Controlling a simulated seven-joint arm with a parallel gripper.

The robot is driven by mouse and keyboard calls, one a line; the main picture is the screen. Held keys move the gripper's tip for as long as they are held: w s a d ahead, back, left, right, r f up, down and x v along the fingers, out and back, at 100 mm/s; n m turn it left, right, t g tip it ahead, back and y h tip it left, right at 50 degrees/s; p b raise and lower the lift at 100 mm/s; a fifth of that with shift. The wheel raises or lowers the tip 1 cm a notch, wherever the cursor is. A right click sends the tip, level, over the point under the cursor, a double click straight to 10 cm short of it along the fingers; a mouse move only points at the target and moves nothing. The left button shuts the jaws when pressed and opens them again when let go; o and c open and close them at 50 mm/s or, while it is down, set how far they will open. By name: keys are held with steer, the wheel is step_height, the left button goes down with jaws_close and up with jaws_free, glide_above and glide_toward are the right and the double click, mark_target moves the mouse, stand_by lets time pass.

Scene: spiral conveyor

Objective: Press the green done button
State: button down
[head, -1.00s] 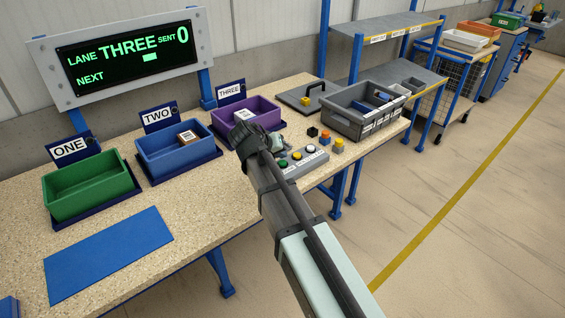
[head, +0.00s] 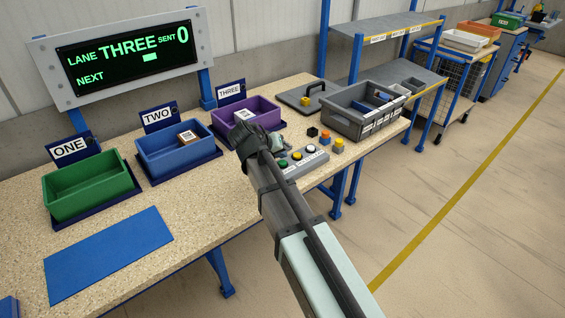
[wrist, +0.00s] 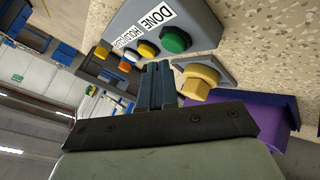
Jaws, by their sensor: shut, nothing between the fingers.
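The green done button (head: 283,163) sits at the left end of a grey button box (head: 309,165) on the table. In the wrist view the green button (wrist: 175,40) lies beside the DONE label (wrist: 153,16). My gripper (wrist: 158,72) is shut and empty, its two fingers together. In the wrist view the fingertips appear just below the green button, with no contact that I can make out. In the head view my wrist hides the fingertips and the floor of their gap to the box.
Yellow and white buttons share the box. The purple bin (head: 262,115) stands behind my wrist, with a parcel inside. A grey tote (head: 345,122) is at the right. The display (head: 130,58) reads lane THREE, sent 0.

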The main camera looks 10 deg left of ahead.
mark_target(281, 163)
steer(key=shift+f, duration=0.25)
steer(key=shift+f, duration=0.2)
steer(key=shift+f, duration=0.4)
stand_by(1.1)
steer(key=shift+r, duration=0.85)
steer(key=shift+r, duration=0.1)
steer(key=shift+r, duration=2.4)
